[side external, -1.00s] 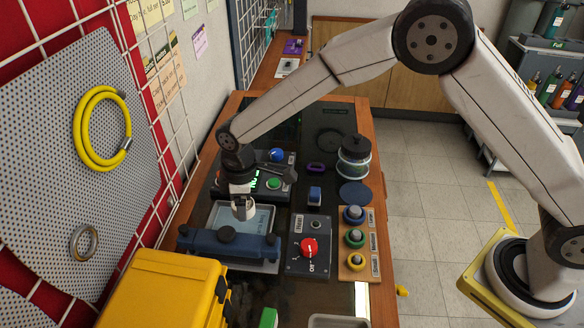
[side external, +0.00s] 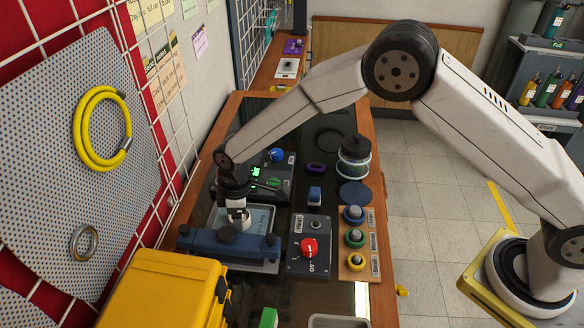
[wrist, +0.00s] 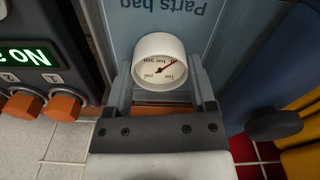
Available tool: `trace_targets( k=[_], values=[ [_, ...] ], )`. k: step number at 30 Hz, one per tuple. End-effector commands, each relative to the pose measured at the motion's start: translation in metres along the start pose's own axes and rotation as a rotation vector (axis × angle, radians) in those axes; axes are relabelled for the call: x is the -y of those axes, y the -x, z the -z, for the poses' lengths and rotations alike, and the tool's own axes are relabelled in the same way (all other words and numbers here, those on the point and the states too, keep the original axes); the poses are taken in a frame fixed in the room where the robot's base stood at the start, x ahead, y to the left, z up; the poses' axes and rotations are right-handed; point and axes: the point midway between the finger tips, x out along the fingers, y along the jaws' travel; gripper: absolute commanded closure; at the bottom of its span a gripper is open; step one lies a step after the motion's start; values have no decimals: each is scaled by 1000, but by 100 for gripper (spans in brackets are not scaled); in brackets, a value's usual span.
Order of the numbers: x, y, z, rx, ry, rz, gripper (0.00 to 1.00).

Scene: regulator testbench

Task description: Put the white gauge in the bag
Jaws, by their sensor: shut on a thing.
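The white gauge (wrist: 160,62) is a short round cylinder with a dial face and a red needle. My gripper (wrist: 160,82) is shut on it, with one finger on each side in the wrist view. The parts bag (wrist: 150,18) is light blue with dark lettering and shows behind the gauge. In the side external view the bag (side external: 262,217) lies in the pale frame behind a blue clamp bar (side external: 210,241), and my gripper (side external: 237,207) points down over it. I cannot tell whether the gauge touches the bag.
A control box with a green display (wrist: 28,54) and orange knobs is close on the left in the wrist view. A red-knob box (side external: 309,247) and a button board (side external: 356,240) stand right of the bag. A yellow case (side external: 165,290) is in front.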

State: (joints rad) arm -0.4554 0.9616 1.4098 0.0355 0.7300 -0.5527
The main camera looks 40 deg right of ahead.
Motion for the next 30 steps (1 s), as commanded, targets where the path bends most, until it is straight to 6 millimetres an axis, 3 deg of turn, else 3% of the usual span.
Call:
trace_targets(
  k=[11, 12, 14, 23, 30],
  values=[
    [0, -3, 0, -1, 0, 0, 92],
    [0, -3, 0, -1, 0, 0, 19],
    [0, -3, 0, -1, 0, 0, 0],
    [0, -2, 0, -1, 0, 0, 0],
    [0, 11, 1, -2, 0, -1, 0]
  ],
)
